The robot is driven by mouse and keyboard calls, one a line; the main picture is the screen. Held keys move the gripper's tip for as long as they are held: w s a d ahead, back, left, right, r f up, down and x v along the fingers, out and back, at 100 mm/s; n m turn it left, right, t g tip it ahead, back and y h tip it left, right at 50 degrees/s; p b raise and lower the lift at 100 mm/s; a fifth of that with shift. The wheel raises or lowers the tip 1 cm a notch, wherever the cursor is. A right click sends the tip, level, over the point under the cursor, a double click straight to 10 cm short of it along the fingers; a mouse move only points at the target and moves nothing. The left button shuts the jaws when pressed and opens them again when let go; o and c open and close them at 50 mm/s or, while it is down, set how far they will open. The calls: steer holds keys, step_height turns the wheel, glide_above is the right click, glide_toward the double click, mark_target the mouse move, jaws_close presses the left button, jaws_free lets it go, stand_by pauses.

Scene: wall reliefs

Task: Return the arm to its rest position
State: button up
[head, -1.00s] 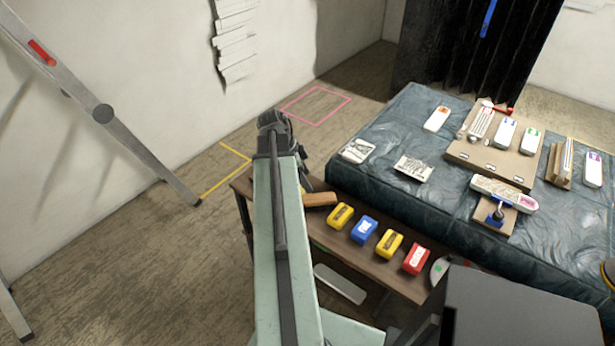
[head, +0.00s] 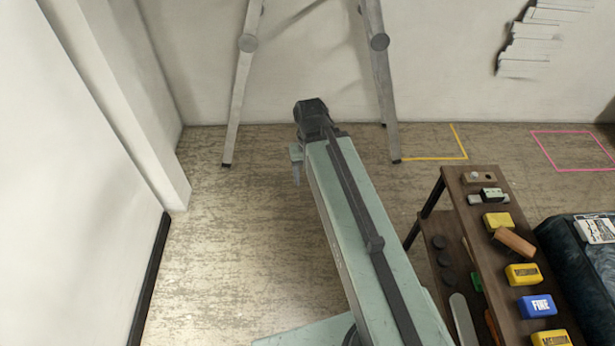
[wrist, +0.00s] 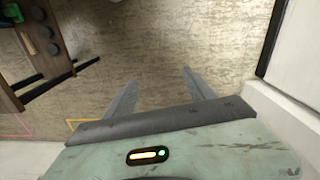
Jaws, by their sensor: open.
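My arm (head: 370,240) stretches from the bottom of the head view up to the middle, a pale green beam with a dark end. In the wrist view my gripper (wrist: 157,92) shows two grey fingers spread well apart, with only bare floor between and beyond them. It is open and empty. In the head view the fingers are mostly hidden by the arm's end. The arm is over open floor, left of the wooden shelf table (head: 467,225).
The shelf table holds coloured blocks, among them a blue block (head: 537,306); it also shows in the wrist view (wrist: 48,38). A ladder (head: 378,60) leans at the back wall. A wall corner stands left. Yellow (head: 462,140) and pink (head: 572,168) outlines mark the floor. Floor (head: 235,250) left of my arm is clear.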

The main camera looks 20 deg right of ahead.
step_height(320, 180, up, 7)
steer(key=a+n+p, duration=0.1)
steer(key=a+p, duration=0.1)
steer(key=p, duration=0.4)
steer(key=shift+f+p, duration=0.2)
steer(key=shift+p, duration=0.15)
steer(key=shift+a, duration=0.1)
